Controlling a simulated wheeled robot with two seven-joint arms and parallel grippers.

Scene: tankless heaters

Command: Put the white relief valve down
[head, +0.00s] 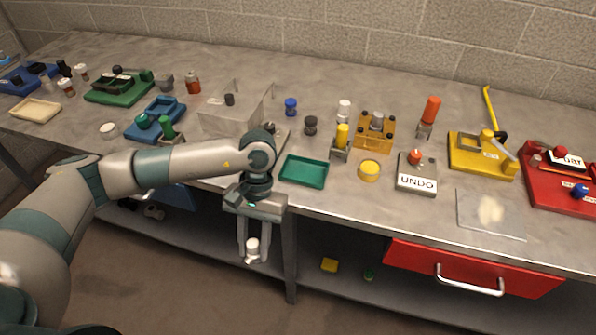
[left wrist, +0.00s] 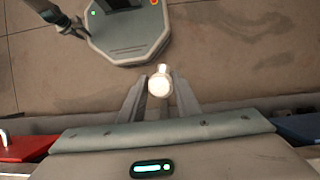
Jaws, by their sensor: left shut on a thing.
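The white relief valve (head: 252,247) is between the fingertips of my left gripper (head: 252,256), which is shut on it. The gripper points down in front of the workbench's front edge, with the valve below the tabletop level and above the floor. In the left wrist view the valve (left wrist: 160,82) shows as a bright round white piece with a small knob, held between the two fingers (left wrist: 160,90).
The workbench top (head: 330,205) holds a green tray (head: 304,171), a yellow cup (head: 369,171), a grey UNDO block (head: 416,178) and a clear sheet (head: 490,214). A red drawer (head: 470,272) sits below at right. Small yellow (head: 329,265) and green pieces lie on the lower shelf.

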